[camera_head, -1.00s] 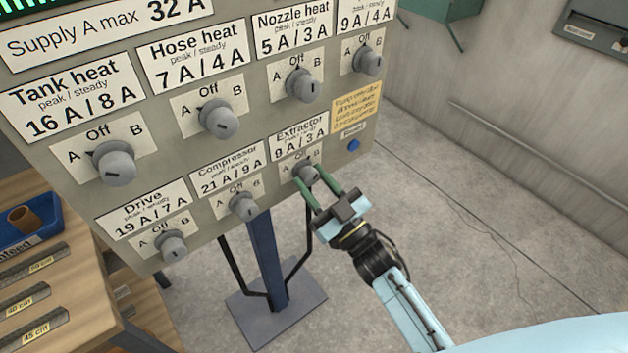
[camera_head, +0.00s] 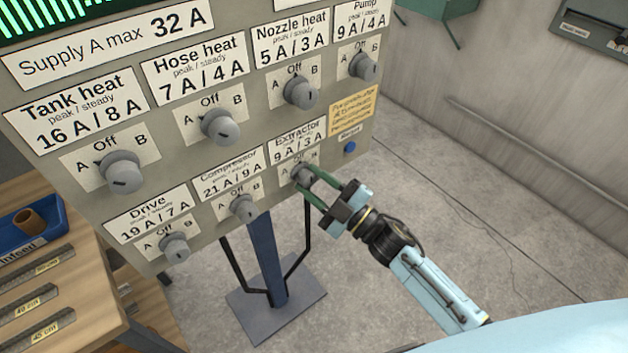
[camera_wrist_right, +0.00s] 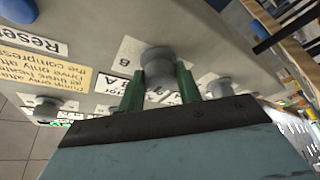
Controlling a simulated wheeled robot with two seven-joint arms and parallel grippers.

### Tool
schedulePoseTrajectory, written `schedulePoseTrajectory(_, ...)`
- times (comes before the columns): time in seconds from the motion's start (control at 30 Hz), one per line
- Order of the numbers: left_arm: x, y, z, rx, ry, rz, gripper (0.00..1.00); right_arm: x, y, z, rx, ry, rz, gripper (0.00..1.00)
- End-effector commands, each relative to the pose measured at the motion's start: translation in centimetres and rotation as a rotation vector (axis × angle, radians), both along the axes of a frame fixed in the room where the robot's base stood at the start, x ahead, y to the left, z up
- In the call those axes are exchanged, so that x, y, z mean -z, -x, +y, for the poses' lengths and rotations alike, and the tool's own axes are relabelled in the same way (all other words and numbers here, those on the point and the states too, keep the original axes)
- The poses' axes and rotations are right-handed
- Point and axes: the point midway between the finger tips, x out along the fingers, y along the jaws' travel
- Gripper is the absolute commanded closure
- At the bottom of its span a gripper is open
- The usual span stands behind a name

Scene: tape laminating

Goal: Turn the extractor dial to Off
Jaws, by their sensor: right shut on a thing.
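The extractor dial (camera_head: 302,175) is a grey round knob at the lower right of the panel, under the label "Extractor 9 A / 3 A". My right gripper (camera_head: 311,183) is shut on it, one green finger on each side. In the right wrist view the dial (camera_wrist_right: 158,68) sits between the two green fingers (camera_wrist_right: 160,86). The fingers and wrist hide part of the dial's plate, and I cannot tell exactly where its pointer stands. My left gripper is not in view.
The grey panel (camera_head: 245,160) carries several other dials, with the compressor dial (camera_head: 243,207) close on the left. A blue reset button (camera_head: 350,147) is on the right. A wooden bench (camera_head: 95,270) with a blue tray (camera_head: 30,232) stands at the left. Floor on the right is free.

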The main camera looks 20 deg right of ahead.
Motion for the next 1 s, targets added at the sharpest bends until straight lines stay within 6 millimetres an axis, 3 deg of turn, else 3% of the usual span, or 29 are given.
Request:
schedulePoseTrajectory(0.43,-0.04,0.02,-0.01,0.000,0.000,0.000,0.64,0.08,0.01,-0.02,0.001,0.011,-0.002,0.89)
schedulePoseTrajectory(0.47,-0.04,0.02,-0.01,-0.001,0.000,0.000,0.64,0.07,0.00,-0.03,0.001,0.011,-0.002,0.63)
schedulePoseTrajectory(0.6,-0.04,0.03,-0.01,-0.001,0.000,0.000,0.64,0.06,0.00,-0.02,0.001,0.011,-0.002,0.45)
schedulePoseTrajectory(1.0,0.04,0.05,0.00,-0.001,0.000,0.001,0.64,0.35,0.61,-0.49,0.001,0.011,-0.001,0.44)
